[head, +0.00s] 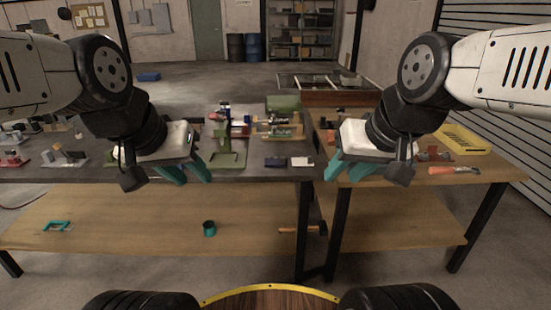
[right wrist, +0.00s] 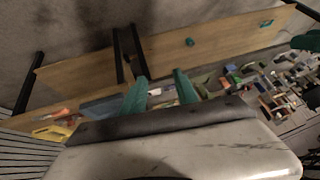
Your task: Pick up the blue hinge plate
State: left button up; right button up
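A small dark blue plate (head: 275,162), which looks like the blue hinge plate, lies flat near the front edge of the grey table in the head view. A white plate (head: 303,162) lies just right of it. My left gripper (head: 193,179) is open and empty, left of the blue plate. My right gripper (head: 343,179) is open and empty, right of both plates. Its two teal fingers stand apart in the right wrist view (right wrist: 161,76). I cannot clearly make out the blue plate in that view.
A green stand (head: 229,150) and a green machine (head: 283,118) stand behind the blue plate. A wooden table (head: 440,185) at right holds a yellow tray (head: 463,139) and an orange-handled tool (head: 455,170). A teal cup (head: 209,228) and a hammer (head: 300,230) lie on the lower shelf.

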aim_at(269, 161)
jog(key=i+j, duration=0.35)
jog(key=i, duration=0.15)
jog(key=i+j, duration=0.35)
jog(key=i, duration=0.2)
jog(key=l+z, duration=0.05)
